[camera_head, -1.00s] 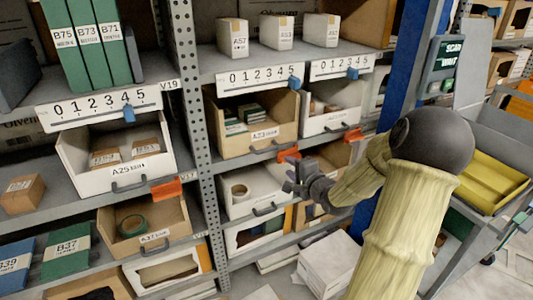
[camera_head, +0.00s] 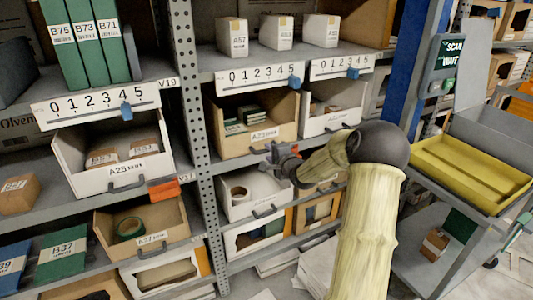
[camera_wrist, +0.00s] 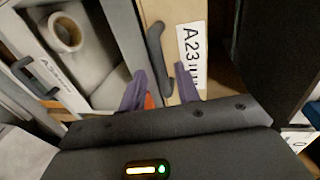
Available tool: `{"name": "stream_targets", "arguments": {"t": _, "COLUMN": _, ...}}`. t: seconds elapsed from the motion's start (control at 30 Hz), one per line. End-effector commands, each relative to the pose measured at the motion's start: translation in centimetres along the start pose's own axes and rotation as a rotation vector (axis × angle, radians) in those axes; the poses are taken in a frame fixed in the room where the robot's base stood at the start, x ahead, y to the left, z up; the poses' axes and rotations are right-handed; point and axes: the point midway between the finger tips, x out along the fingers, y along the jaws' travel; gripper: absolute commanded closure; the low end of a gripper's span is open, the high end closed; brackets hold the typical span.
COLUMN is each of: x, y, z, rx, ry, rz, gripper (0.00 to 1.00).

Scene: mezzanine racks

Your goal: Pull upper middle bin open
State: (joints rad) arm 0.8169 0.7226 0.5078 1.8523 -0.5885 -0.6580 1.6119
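The cardboard bin labelled A23 (camera_head: 255,122) sits on the upper bin shelf of the middle bay, with small green boxes inside. Its dark bar handle (camera_head: 264,147) is on the front face, partly hidden by my gripper in the head view. My gripper (camera_head: 270,154) is open and empty, close in front of that handle. In the wrist view the handle (camera_wrist: 158,58) shows just beyond and between the two purple fingertips (camera_wrist: 161,86), beside the A23 label. I cannot tell whether the fingers touch it. The bin's front is near the shelf edge.
A white bin (camera_head: 330,108) stands right of A23. A white bin with a tape roll (camera_head: 250,192) is below. A perforated upright (camera_head: 192,110) is to the left. A cart with a yellow tray (camera_head: 470,172) is at right.

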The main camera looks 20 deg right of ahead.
Motion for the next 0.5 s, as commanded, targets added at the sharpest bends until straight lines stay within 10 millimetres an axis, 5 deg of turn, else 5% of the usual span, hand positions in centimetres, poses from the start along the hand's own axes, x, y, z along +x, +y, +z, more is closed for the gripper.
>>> {"name": "stream_targets", "arguments": {"t": 0.2, "x": 2.8, "y": 0.0, "z": 0.1, "rx": -0.001, "ry": -0.002, "rz": 0.0, "gripper": 0.68}}
{"name": "stream_targets", "arguments": {"t": 0.5, "x": 3.3, "y": 0.0, "z": 0.1, "rx": 0.0, "ry": -0.001, "rz": 0.0, "gripper": 0.68}}
